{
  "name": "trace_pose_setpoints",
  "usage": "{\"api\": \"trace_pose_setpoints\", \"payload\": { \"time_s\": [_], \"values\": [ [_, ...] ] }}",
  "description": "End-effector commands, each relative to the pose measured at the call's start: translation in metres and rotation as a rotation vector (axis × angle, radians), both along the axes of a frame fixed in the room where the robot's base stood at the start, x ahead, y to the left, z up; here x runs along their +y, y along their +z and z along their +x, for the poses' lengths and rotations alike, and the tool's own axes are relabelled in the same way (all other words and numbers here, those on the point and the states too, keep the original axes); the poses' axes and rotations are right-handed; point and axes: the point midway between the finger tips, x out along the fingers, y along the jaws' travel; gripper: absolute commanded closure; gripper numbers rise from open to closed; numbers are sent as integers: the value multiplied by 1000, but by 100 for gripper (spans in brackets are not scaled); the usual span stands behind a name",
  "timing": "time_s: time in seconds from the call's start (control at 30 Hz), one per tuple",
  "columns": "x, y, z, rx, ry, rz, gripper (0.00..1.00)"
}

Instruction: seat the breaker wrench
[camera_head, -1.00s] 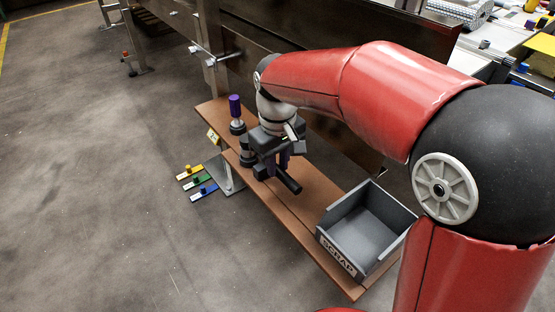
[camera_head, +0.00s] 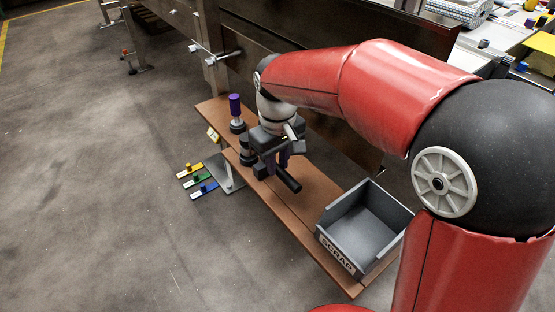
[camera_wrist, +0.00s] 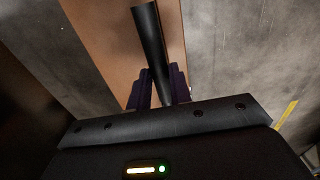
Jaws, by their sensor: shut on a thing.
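My gripper (camera_head: 277,164) hangs over the brown shelf board and is shut on a black cylindrical bar (camera_head: 288,180), which looks like the breaker wrench. In the wrist view the same bar (camera_wrist: 150,40) stands between the two purple fingers of my gripper (camera_wrist: 158,88) and reaches up past them, over the board. My wrist and fingers hide the bar's other end in the head view. Just left of my gripper is a black holder (camera_head: 247,156) on the board. Whether the bar touches it cannot be told. A purple-handled tool (camera_head: 235,107) stands upright in another black holder (camera_head: 238,127) behind.
A grey bin marked SCRAP (camera_head: 338,254) stands on the near end of the brown board (camera_head: 308,217). A dark metal conveyor frame (camera_head: 330,125) rises behind it. Small yellow, green and blue tags (camera_head: 197,182) lie at the board's left.

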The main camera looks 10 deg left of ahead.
Motion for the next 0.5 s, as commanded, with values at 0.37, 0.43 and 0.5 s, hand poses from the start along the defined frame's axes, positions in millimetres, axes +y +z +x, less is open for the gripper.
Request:
{"api": "trace_pose_setpoints", "payload": {
  "time_s": [0.37,0.43,0.5],
  "values": [
    [0,-8,0,-1,0,1,100],
    [0,-10,0,0,0,0,100],
    [0,-12,0,0,0,0,100]
  ]
}}
